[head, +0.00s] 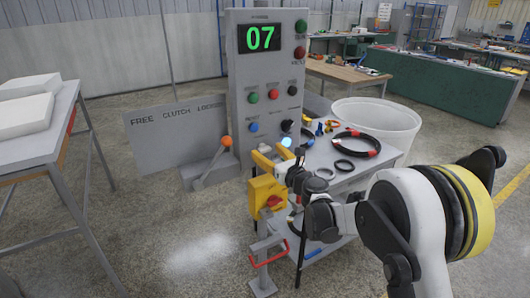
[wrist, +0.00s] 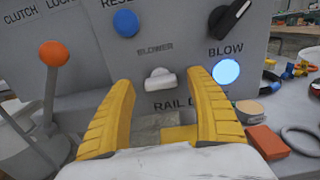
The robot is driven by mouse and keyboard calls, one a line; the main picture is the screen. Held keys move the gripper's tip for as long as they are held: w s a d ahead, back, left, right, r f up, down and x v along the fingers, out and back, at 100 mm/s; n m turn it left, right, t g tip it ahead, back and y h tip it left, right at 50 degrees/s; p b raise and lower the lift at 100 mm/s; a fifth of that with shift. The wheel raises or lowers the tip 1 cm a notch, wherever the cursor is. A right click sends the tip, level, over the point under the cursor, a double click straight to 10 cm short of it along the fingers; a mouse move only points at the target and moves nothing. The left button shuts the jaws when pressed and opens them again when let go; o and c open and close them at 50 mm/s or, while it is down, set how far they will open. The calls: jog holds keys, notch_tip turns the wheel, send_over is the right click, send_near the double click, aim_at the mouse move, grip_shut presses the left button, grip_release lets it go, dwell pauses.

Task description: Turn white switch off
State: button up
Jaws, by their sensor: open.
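The white switch (wrist: 160,80) is a small toggle on the grey panel, below the BLOWER label in the wrist view. My gripper (wrist: 160,92) is open, with its yellow fingers to the left and right of the switch in the picture. I cannot tell whether they touch it, and nothing shows held between them. A lit pale-blue lamp (wrist: 226,72) is right of the switch, under the BLOW label. In the head view my gripper (head: 268,157) is at the lower front of the grey control panel (head: 238,90), and the switch cannot be made out there.
An orange-knobbed lever (head: 226,142) stands left of my gripper. A black knob (wrist: 230,18) and a blue button (wrist: 126,23) are above the switch. A yellow box with a red knob (head: 272,202) is below. A cart with hoses (head: 357,143) stands at right.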

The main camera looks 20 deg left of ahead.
jog(key=shift+x, duration=1.05)
jog(key=shift+c, duration=0.2)
jog(key=shift+r, duration=0.1)
jog(key=c, duration=1.2)
jog(key=shift+o, duration=0.2)
